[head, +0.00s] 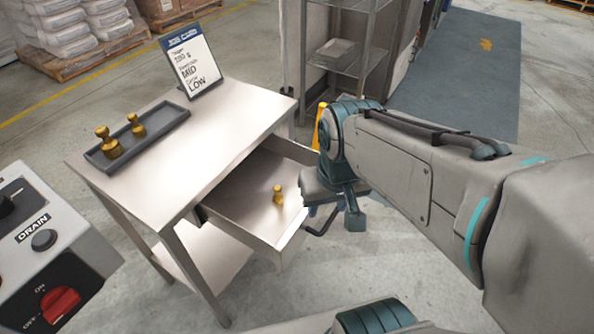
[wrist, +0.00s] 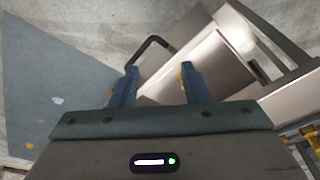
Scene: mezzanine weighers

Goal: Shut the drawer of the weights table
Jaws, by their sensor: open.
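The weights table (head: 230,115) is a pale metal table, and its drawer (head: 245,205) is pulled out toward the right. One small brass weight (head: 278,195) stands inside the drawer. A dark bar handle (head: 322,226) is on the drawer's front, partly hidden by my gripper. My gripper (head: 334,212) is open and empty, just outside the drawer front near the handle. In the wrist view my gripper's fingers (wrist: 158,85) are spread, with the drawer (wrist: 210,68) beyond them and the handle (wrist: 150,48) ahead. I cannot tell whether a finger touches the drawer.
On the tabletop are a grey tray (head: 160,135) with two brass weights and a job card (head: 190,60). A control panel (head: 45,245) with a red knob stands at lower left. A wire shelf (head: 345,55) stands behind. The blue floor strip (head: 470,70) is clear.

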